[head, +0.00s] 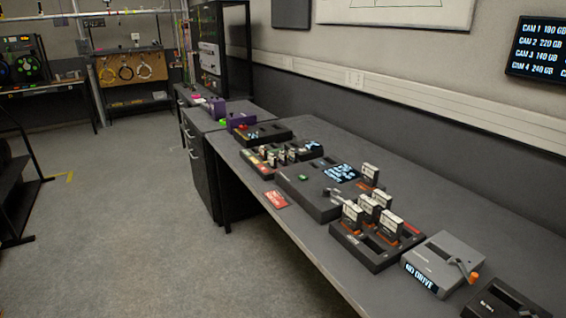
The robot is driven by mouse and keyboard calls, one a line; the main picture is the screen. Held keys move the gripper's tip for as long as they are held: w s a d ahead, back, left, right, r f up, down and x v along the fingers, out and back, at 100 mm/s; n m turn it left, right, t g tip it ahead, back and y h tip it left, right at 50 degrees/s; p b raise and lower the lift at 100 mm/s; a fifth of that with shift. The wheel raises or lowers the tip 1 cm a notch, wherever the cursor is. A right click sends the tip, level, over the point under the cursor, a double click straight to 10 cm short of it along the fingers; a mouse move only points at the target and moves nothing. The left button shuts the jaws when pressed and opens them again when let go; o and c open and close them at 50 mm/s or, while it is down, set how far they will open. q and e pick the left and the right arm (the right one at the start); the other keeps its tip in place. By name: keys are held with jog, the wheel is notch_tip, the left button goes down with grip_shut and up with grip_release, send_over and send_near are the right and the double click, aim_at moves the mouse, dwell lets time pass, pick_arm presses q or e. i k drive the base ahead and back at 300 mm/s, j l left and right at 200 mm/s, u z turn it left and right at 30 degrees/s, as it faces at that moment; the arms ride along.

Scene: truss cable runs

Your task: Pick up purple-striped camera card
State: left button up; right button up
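Several upright camera cards with pale labels and dark bodies, such as this front card (390,223), stand in a black slotted tray (368,257) on the long desk. Orange or red shows low on these cards. Another card (370,174) stands upright behind them. Smaller cards (272,160) stand in a black rack further along the desk. I cannot make out a purple stripe on any card at this distance. Neither of my grippers is in view.
The long grey desk (325,267) runs along the right wall. It bears a black console (310,197), a red tag (275,199) and a grey "NO DRIVE" reader (443,257) with an orange-tipped lever. Purple boxes (240,115) sit at the far end.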

aim_at(282, 157)
jog(key=z, duration=0.25)
jog(key=i+j+z, duration=0.3)
jog(key=z, duration=0.15)
jog(key=i+j+z, duration=0.25)
jog(key=j+z, duration=0.2)
